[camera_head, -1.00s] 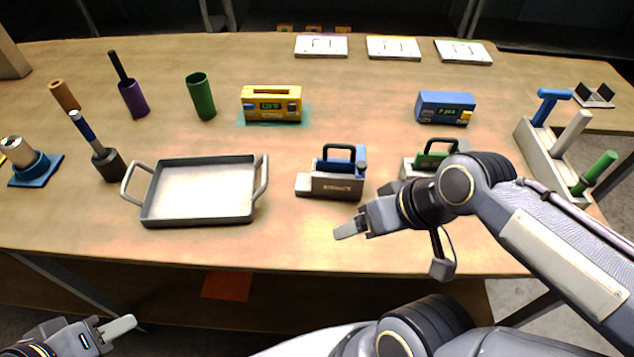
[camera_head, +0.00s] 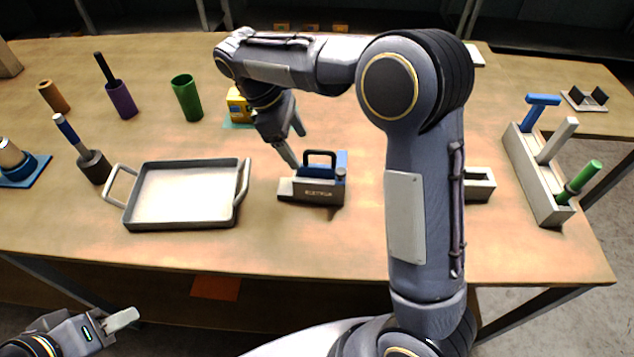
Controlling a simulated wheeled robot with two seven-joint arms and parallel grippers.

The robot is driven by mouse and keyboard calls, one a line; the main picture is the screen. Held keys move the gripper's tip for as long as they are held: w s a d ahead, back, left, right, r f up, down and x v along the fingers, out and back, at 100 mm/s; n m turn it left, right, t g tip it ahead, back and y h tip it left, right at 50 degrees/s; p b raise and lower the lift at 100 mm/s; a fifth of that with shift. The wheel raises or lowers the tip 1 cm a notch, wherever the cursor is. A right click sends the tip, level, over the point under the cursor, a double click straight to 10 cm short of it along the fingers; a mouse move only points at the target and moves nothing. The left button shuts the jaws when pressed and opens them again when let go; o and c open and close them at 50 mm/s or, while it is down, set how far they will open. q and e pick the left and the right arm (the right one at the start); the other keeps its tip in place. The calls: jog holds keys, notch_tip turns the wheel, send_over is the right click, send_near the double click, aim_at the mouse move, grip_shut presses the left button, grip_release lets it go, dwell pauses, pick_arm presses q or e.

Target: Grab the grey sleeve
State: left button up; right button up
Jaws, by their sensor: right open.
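The grey sleeve (camera_head: 95,167) is a short dark cylinder at the left of the table. A rod with a blue and silver handle (camera_head: 69,133) leans out of its top. My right gripper (camera_head: 298,150) is open and empty, pointing down near the small press with a blue block, well to the right of the sleeve. My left gripper (camera_head: 120,320) is low at the bottom left, in front of the table and apart from the sleeve. Only one light finger of it shows clearly.
A grey tray (camera_head: 185,194) with two handles lies just right of the sleeve. A purple sleeve (camera_head: 122,100), a green sleeve (camera_head: 187,98) and a brown tube (camera_head: 53,96) stand behind. The small press (camera_head: 312,190) and a tool rack (camera_head: 535,175) stand farther right.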

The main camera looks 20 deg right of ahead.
aim_at(307, 164)
jog(key=x, duration=0.7)
jog(key=shift+s+a+f, duration=0.15)
jog(key=shift+s+f, duration=0.1)
jog(key=shift+f, duration=0.15)
jog(key=shift+r, duration=0.1)
jog(key=c, duration=1.6)
